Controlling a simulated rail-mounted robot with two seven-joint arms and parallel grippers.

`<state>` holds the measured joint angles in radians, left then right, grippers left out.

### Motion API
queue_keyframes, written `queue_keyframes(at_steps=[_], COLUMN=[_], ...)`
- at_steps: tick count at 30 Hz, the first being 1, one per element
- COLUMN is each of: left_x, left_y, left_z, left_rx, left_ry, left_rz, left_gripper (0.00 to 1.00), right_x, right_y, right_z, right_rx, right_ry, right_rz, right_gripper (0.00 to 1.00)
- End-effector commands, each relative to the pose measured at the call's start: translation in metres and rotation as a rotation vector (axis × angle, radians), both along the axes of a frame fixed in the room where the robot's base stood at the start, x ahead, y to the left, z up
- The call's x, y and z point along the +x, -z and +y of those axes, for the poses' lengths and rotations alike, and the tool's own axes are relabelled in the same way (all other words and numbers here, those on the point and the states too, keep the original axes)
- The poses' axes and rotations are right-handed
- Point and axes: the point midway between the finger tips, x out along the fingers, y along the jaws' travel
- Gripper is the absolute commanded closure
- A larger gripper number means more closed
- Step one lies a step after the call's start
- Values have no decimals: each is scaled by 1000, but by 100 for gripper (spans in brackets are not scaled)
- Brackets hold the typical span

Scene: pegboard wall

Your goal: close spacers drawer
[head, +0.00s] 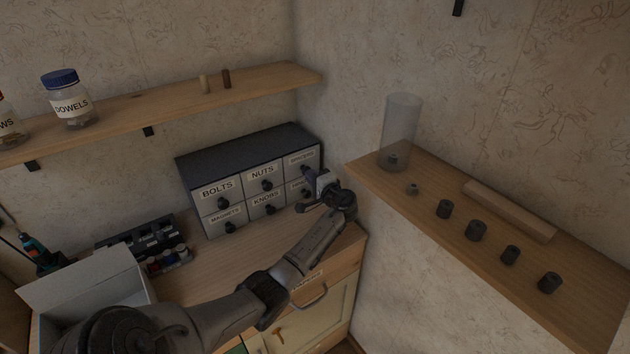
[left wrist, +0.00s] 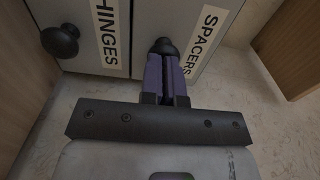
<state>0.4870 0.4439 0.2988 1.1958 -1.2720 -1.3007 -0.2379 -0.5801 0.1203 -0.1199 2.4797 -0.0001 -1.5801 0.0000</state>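The spacers drawer (head: 301,158) is the top right drawer of the small dark-topped cabinet in the head view. Its labelled front (left wrist: 205,45) also shows in the left wrist view. It looks nearly flush with its neighbours; any small gap is hard to tell. My left gripper (head: 314,184) is in front of the cabinet's right side. In the left wrist view its purple fingers (left wrist: 165,60) are together, with their tips at the dark spacers knob (left wrist: 163,46). They appear to touch the knob, not to grip it. My right gripper is out of view.
The hinges drawer (left wrist: 85,30) is beside the spacers drawer, with its own knob (left wrist: 60,40). A wooden ledge (head: 445,187) with several dark cylinders stands to the right. An open white box (head: 95,285) is at the lower left. A wall shelf (head: 180,103) runs above.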

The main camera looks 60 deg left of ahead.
Motion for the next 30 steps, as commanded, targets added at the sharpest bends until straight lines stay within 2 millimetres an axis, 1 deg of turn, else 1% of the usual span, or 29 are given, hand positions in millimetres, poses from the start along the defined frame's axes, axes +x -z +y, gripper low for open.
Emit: queue_keyframes(at_steps=[1,4,8,11,15,17,24,27,30], left_x=[-2,-2,-1,2,6,9,16,18,20], left_y=[0,0,-1,-1,0,3,2,2,2], left_z=[3,3,-3,-17,-44,-58,-103,-118,-129], left_rx=[-1,-1,-1,-3,-6,-6,-6,-5,-4], left_ry=[-3,-4,-3,-1,3,4,3,3,2], left_rz=[2,2,2,2,2,0,0,0,0], left_gripper=[100,100,100,100,100,100,100,100,100], right_x=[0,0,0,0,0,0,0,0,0], right_y=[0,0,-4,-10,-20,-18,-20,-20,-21], right_z=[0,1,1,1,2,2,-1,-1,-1], right_rx=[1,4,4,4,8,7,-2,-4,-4], right_ry=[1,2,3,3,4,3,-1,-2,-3], right_rz=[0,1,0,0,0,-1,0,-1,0], right_gripper=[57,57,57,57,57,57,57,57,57])
